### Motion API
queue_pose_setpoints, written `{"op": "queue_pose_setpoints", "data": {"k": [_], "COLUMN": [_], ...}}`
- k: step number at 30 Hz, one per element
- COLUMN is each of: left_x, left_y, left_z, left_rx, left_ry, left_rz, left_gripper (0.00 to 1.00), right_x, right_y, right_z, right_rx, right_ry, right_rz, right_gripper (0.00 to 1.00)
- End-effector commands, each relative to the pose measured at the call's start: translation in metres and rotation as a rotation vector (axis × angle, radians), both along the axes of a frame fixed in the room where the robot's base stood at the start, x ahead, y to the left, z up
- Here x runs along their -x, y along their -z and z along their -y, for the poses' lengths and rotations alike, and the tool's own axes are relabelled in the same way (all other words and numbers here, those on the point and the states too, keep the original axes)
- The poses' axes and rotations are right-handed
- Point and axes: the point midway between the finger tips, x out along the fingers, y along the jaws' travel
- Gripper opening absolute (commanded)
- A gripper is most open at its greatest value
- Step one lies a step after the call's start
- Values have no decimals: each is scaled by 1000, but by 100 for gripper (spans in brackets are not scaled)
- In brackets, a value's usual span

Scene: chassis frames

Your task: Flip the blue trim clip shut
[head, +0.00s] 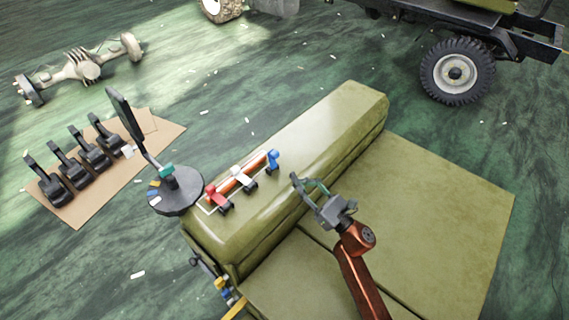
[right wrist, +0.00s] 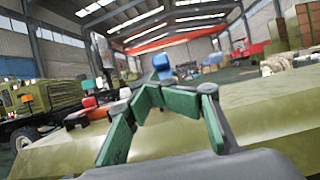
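The blue trim clip (head: 272,158) stands at the far right end of a row of clips along an orange-red bar (head: 243,178), on top of the olive padded block. Its blue part sticks up from a dark base, so it looks raised. In the right wrist view the blue clip (right wrist: 162,66) shows just beyond the fingers, near the middle. My right gripper (head: 310,187) is open and empty, to the right of the blue clip and apart from it. Its green-padded fingers (right wrist: 172,98) are spread in the right wrist view. My left gripper is not in view.
A white clip (head: 241,177) and a red clip (head: 218,198) share the bar. A dark round stand (head: 176,198) with a tall black lever is at left. Black pedal-like parts (head: 84,153) lie on cardboard. The olive block's (head: 335,117) far top is clear.

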Motion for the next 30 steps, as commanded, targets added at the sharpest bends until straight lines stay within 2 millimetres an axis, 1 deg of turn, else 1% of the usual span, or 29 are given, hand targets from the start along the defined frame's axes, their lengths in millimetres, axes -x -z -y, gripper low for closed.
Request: {"op": "queue_pose_setpoints", "data": {"k": [1,3,9,14,21,22,23,26,29,30], "left_x": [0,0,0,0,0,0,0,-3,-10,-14], "left_y": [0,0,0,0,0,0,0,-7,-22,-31], "left_z": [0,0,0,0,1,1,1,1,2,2], "left_rx": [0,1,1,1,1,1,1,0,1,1], "left_ry": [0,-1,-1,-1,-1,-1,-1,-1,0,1], "left_rz": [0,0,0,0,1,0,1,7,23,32], "left_gripper": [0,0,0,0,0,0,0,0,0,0], "right_x": [7,16,34,40,40,40,40,34,21,13], "right_y": [6,10,20,23,23,23,22,8,-25,-45], "right_z": [8,17,34,39,40,40,40,41,46,49], "right_rx": [0,0,0,0,0,0,0,-5,-20,-28], "right_ry": [1,1,0,-1,-1,-1,0,17,61,88], "right_rz": [-3,-1,0,2,2,2,1,3,7,9], "right_gripper": [38,38,38,38,38,18,16,9,2,0]}}
